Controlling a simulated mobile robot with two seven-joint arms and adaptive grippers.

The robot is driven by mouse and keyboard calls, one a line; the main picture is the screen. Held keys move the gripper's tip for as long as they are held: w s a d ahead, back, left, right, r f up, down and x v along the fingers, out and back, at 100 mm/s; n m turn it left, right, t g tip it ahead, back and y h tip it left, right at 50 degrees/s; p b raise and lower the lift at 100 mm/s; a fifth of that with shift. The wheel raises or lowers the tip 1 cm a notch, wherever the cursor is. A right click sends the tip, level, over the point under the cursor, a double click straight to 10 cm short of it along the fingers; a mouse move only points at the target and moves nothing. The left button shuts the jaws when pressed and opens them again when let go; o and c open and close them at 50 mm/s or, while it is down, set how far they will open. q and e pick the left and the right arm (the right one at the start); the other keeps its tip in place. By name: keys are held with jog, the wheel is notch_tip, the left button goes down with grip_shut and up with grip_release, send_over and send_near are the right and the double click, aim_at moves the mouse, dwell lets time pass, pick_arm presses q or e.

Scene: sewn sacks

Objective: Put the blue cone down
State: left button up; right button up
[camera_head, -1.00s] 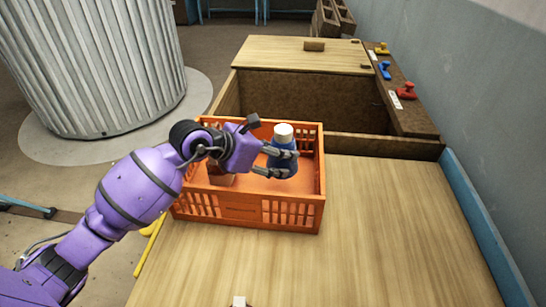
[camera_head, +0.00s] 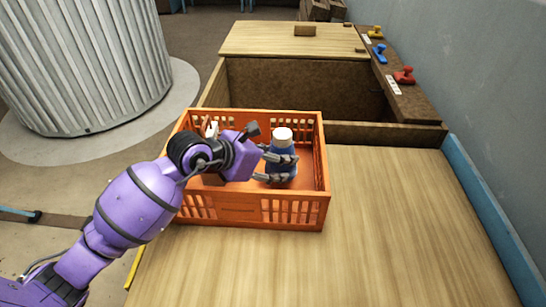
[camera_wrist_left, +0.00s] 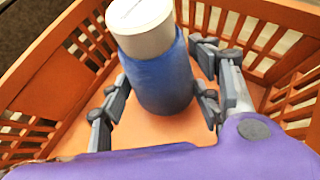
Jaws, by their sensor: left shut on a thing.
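The blue cone (camera_head: 281,170) with a white top stands upright inside the orange crate (camera_head: 240,211). My left gripper (camera_head: 276,167) has its fingers around the cone's sides and is shut on it. In the left wrist view the cone (camera_wrist_left: 160,78) sits between the two fingers (camera_wrist_left: 160,105), over the crate's orange floor. Whether its base touches the floor cannot be told. My right gripper is not in view.
Another object with a white top (camera_head: 211,129) is in the crate's left part, partly hidden by my wrist. The wooden table (camera_head: 390,220) is clear to the right. Behind is an open brown bin (camera_head: 300,93); red (camera_head: 404,76), blue (camera_head: 379,51) and yellow (camera_head: 376,31) clamps line its right edge.

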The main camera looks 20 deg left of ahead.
pick_arm(q)
jog(key=shift+f+b, duration=0.3)
jog(key=shift+f, duration=0.3)
jog(key=o, duration=1.3)
jog(key=shift+r, duration=0.2)
jog(key=v, duration=1.2)
jog(key=shift+r, duration=0.4)
